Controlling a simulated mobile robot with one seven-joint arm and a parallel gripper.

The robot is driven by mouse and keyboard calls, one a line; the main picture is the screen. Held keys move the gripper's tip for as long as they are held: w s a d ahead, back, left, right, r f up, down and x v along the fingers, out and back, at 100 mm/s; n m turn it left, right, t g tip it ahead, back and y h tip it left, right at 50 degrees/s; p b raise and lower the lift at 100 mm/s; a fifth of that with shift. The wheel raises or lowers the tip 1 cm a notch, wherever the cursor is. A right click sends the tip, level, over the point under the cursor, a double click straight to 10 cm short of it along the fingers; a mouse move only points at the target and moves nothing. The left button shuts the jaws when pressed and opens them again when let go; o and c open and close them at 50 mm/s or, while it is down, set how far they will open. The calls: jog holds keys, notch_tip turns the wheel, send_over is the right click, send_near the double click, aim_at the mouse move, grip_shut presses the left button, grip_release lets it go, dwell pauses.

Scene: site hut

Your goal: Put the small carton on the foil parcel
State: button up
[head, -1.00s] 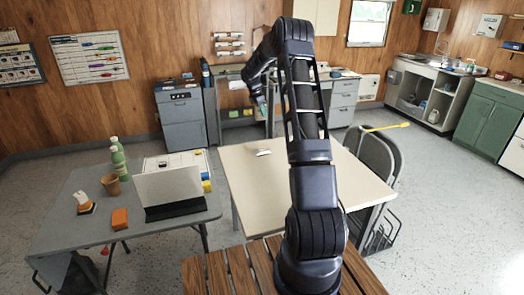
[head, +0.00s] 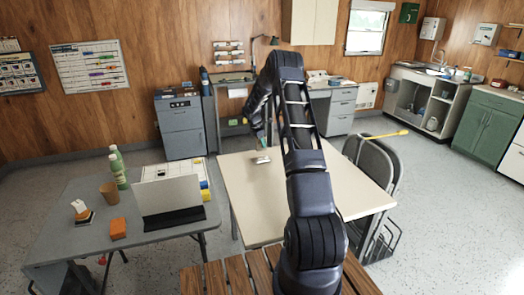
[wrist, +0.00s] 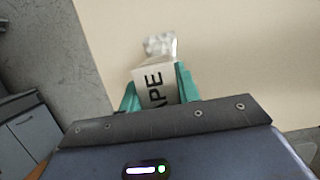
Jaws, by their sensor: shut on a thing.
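The foil parcel (wrist: 160,44) is a crumpled silvery thing just beyond the carton's far end. In the head view the foil parcel (head: 262,160) lies on the cream table, and my gripper (head: 261,138) hangs close above it. The carton is too small to make out clearly there. I cannot tell whether carton and parcel touch.
The cream table (head: 240,190) is otherwise clear. A grey table (head: 75,215) at left holds a laptop (head: 168,197), green bottles (head: 118,170), a cup (head: 109,192) and an orange block (head: 118,228). Folded chairs (head: 378,165) lean at the cream table's right, with a yellow-tipped item (head: 388,134) there.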

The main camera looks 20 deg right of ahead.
aim_at(262, 149)
jog(key=shift+f, duration=2.45)
jog(key=shift+f, duration=0.15)
jog(key=o, duration=1)
jog(key=shift+c, duration=0.2)
